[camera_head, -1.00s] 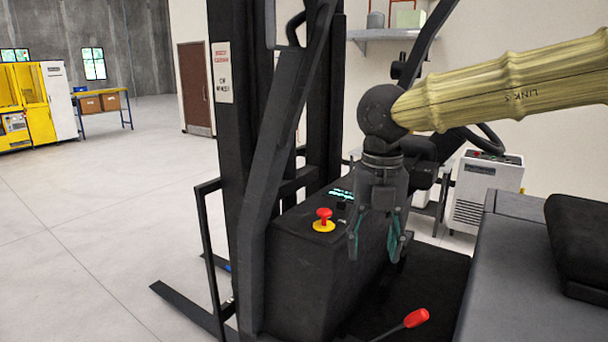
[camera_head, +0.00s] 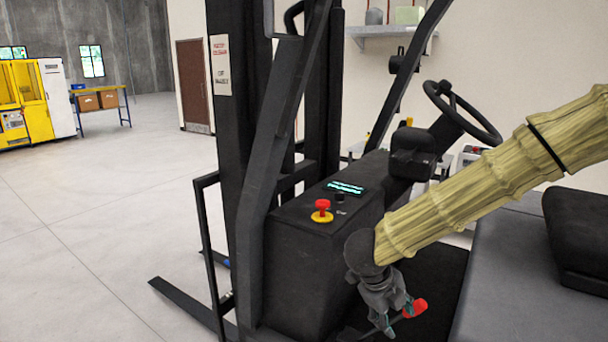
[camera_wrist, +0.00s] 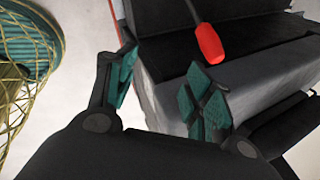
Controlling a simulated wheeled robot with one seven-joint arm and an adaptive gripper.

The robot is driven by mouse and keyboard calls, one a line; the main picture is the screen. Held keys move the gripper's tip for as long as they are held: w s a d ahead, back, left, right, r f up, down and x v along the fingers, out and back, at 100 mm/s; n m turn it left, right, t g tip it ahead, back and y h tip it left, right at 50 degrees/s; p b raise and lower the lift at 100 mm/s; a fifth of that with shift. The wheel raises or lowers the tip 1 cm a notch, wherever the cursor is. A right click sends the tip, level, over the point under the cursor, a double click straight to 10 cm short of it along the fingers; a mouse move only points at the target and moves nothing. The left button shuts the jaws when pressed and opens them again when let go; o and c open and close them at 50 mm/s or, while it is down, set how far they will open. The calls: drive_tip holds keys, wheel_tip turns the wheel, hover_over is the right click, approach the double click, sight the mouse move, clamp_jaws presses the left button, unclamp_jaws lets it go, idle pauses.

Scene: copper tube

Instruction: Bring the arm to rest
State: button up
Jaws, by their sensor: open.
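My gripper (camera_head: 398,318) hangs low in the head view, at the end of my arm, in front of the forklift's dark floor area. Its fingers are apart with nothing between them. In the wrist view the gripper (camera_wrist: 165,95) shows two teal-padded fingers spread wide. A lever with a red handle (camera_head: 416,307) shows right beside the fingers in the head view. In the wrist view the red handle (camera_wrist: 208,44) lies beyond the fingertips, and I cannot tell whether they touch it.
A black forklift (camera_head: 300,260) fills the middle, with a red emergency button (camera_head: 322,207) on its console, a steering wheel (camera_head: 462,110) and a grey body panel (camera_head: 510,270) at right. A wall shelf (camera_head: 385,32) is behind. Open floor (camera_head: 90,220) lies at left.

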drive_tip(key=s+d+f+n+t+b, duration=0.15)
drive_tip(key=s+f+n, duration=0.4)
drive_tip(key=f, duration=0.75)
drive_tip(key=s+d+f+n+t+b, duration=0.1)
drive_tip(key=s+d+f+n, duration=0.15)
drive_tip(key=f+n, duration=0.9)
drive_tip(key=s+a+f+n+g+y, duration=0.1)
drive_tip(key=s+f+n, duration=0.4)
drive_tip(key=s+f, duration=0.7)
drive_tip(key=shift+s+a+f+n+g+y+b, duration=0.15)
drive_tip(key=shift+s+f+n+g+y+b, duration=0.3)
drive_tip(key=shift+y, duration=0.55)
drive_tip(key=s+f+n+g, duration=0.1)
drive_tip(key=s+n, duration=0.1)
drive_tip(key=s, duration=0.2)
drive_tip(key=s+f+n+g+y, duration=0.1)
drive_tip(key=s+n, duration=0.1)
drive_tip(key=s, duration=0.2)
drive_tip(key=s+f+n, duration=0.2)
drive_tip(key=s, duration=0.3)
drive_tip(key=shift+a+g+y+b, duration=0.1)
drive_tip(key=shift+g+y+b, duration=0.2)
drive_tip(key=shift+g+y, duration=0.1)
drive_tip(key=shift+c, duration=0.4)
